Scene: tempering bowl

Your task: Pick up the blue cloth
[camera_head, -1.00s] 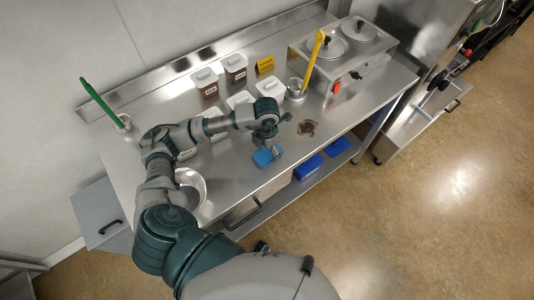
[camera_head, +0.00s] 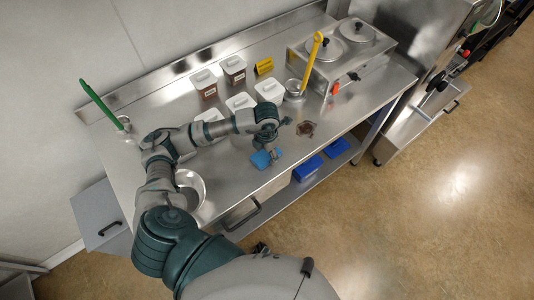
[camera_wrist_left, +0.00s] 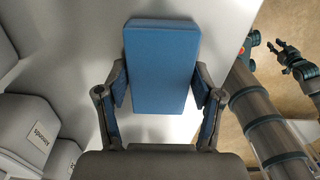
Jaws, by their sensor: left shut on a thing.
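The blue cloth (camera_head: 261,160) is a small folded pad near the front edge of the steel counter. My left gripper (camera_head: 274,154) is over it and shut on it. In the left wrist view the blue cloth (camera_wrist_left: 160,65) stands out between the two fingers of my left gripper (camera_wrist_left: 160,100), one pressing each side. I cannot tell whether it is clear of the counter. Part of my right arm with its gripper (camera_wrist_left: 291,58) shows at the right of the left wrist view.
A brown spill (camera_head: 306,129) lies right of the cloth. Lidded containers (camera_head: 204,82), a yellow-handled ladle (camera_head: 313,58) in a pot and a twin-lidded warmer (camera_head: 345,50) stand behind. A metal bowl (camera_head: 202,190) is left. Blue boxes (camera_head: 307,169) sit on the lower shelf.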

